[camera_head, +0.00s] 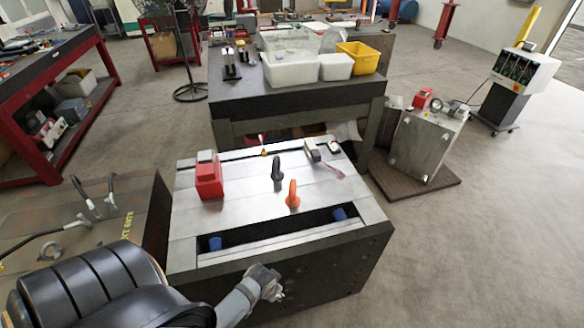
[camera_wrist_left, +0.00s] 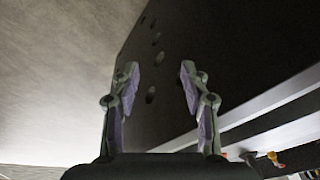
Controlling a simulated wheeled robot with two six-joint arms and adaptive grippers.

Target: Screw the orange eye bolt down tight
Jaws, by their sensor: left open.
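The orange eye bolt (camera_head: 292,194) stands upright on the steel top of the mould base (camera_head: 240,197), near its front slot. A black eye bolt (camera_head: 277,172) stands just behind it. My left gripper (camera_head: 277,294) is in front of the mould base's dark front side, lower than its top and apart from the orange bolt. In the left wrist view, the two fingers of my left gripper (camera_wrist_left: 158,82) are spread with nothing between them. A small orange shape, perhaps the bolt, shows at the lower right there. My right gripper is not in view.
A red block (camera_head: 208,177) stands on the top's left part, and a grey clamp-like part (camera_head: 315,152) lies at the back right. Blue pieces (camera_head: 339,214) sit in the front slot. A bench with white bins (camera_head: 290,70) stands behind. Open floor lies right.

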